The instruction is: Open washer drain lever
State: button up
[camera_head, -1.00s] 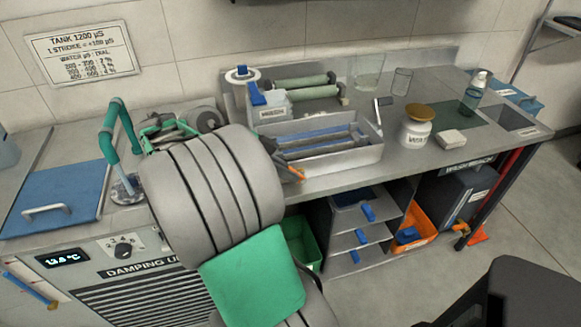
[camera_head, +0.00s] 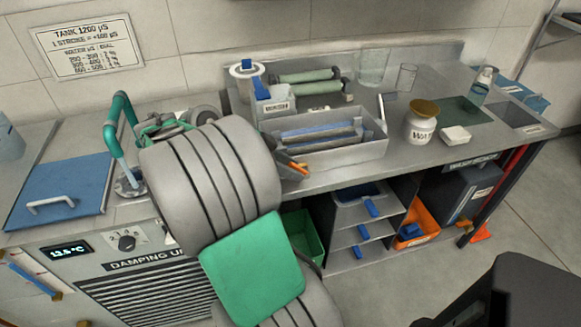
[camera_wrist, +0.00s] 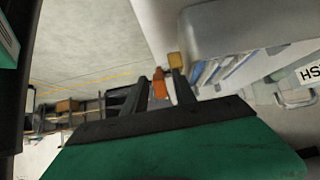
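A small orange lever-like piece (camera_head: 299,166) shows at the lower left corner of the grey washer tray (camera_head: 350,150), which holds blue-grey rollers. My gripper is largely hidden behind my arm in the head view. In the wrist view my gripper (camera_wrist: 162,75) has two dark fingers standing apart, with an orange piece (camera_wrist: 159,84) between them and a tan block (camera_wrist: 175,61) at the right fingertip. I cannot tell whether either touches a finger. The tray's underside and side (camera_wrist: 225,28) are close at the upper right there.
A damping unit (camera_head: 150,262) with a blue lid (camera_head: 65,190) stands left. A white jar (camera_head: 422,125) and a soap bottle (camera_head: 481,85) stand right on the bench. Below are a green bin (camera_head: 303,237), shelves and an orange bin (camera_head: 424,222).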

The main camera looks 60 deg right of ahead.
jog(key=p+v, duration=0.4)
jog(key=v, duration=0.3)
jog(key=shift+w+a+r+p, duration=0.15)
jog(key=shift+w+r+p, duration=0.05)
jog(key=shift+r+p, duration=0.1)
